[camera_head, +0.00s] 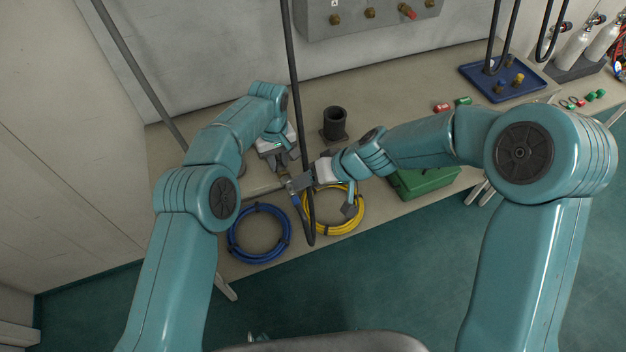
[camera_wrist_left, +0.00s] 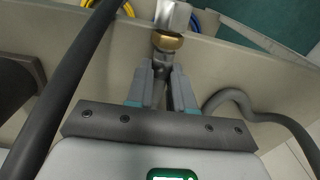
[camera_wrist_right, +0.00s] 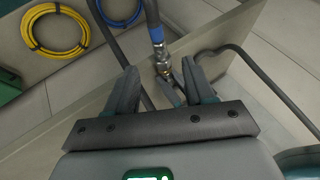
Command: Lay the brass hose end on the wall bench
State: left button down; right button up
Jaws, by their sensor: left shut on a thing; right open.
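The brass hose end (camera_wrist_left: 167,42) is held between the closed fingers of my left gripper (camera_wrist_left: 163,88), with a silver sleeve beyond its brass collar. It also shows in the right wrist view (camera_wrist_right: 162,66), on a dark hose. In the head view my left gripper (camera_head: 284,168) is over the wall bench (camera_head: 400,88), near its front edge. My right gripper (camera_wrist_right: 158,84) is open close to the hose end, its fingers apart and not closed on it. In the head view the arms partly hide the hose end. I cannot tell whether it touches the bench.
A blue hose coil (camera_head: 234,240) and a yellow coil (camera_head: 345,228) lie at the bench front. A black cup (camera_head: 334,124) stands behind the grippers, and a green box (camera_head: 425,182) is to the right. A dark hose (camera_head: 293,70) hangs down beside the grippers. Bench left is clear.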

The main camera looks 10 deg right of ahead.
aim_at(291, 190)
jog(key=shift+x, duration=4.5)
jog(key=shift+s, duration=0.1)
jog(key=c, duration=0.9)
pick_arm(q)
jog(key=c, duration=0.9)
grip_release()
pick_arm(e)
grip_shut()
